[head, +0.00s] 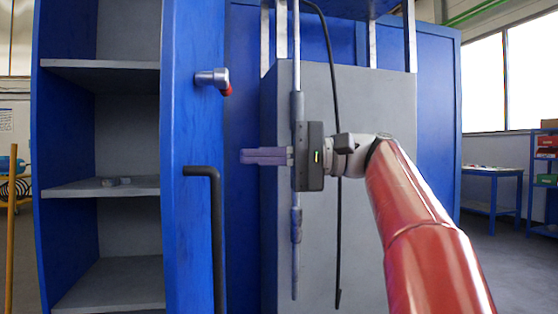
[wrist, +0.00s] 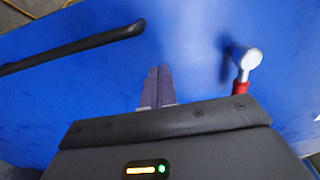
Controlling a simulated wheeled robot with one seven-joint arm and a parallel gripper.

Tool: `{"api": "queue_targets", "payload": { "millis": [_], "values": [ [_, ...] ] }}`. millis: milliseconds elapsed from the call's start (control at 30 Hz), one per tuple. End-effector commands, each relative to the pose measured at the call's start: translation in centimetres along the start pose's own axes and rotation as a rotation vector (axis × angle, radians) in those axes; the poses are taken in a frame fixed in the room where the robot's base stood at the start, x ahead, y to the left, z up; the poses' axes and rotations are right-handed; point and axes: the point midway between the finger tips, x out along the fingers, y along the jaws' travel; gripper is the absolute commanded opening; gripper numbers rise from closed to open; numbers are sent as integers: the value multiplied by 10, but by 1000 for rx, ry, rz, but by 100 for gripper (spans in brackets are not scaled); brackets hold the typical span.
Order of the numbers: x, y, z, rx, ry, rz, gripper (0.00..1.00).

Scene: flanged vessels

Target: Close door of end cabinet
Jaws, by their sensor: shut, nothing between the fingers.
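The end cabinet (head: 98,189) stands at the left in the head view, with its grey shelves exposed. Its blue door (head: 190,135) stands open, jutting toward me at the right side of the shelves. The door carries a black bar handle (head: 217,240) and a silver latch with a red part (head: 212,77). My gripper (head: 243,156) is shut and empty, to the right of the door, fingers pointing left at it. In the wrist view the closed fingers (wrist: 158,70) are over the blue door face (wrist: 200,40), between the handle (wrist: 75,48) and the latch (wrist: 248,65). I cannot tell whether they touch it.
A grey box-shaped body (head: 375,200) with metal pipes and a dark hanging cable (head: 338,200) stands behind my gripper. A blue table (head: 491,190) and a shelf rack (head: 547,160) are at the far right.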

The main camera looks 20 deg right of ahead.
Motion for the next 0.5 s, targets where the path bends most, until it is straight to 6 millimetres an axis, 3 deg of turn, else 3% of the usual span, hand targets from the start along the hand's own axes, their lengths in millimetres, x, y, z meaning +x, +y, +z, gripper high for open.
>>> {"api": "queue_targets", "payload": {
  "millis": [200,500],
  "values": [
    [46,0,1,-1,-3,1,0],
    [75,0,0,0,0,2,0]
  ]
}}
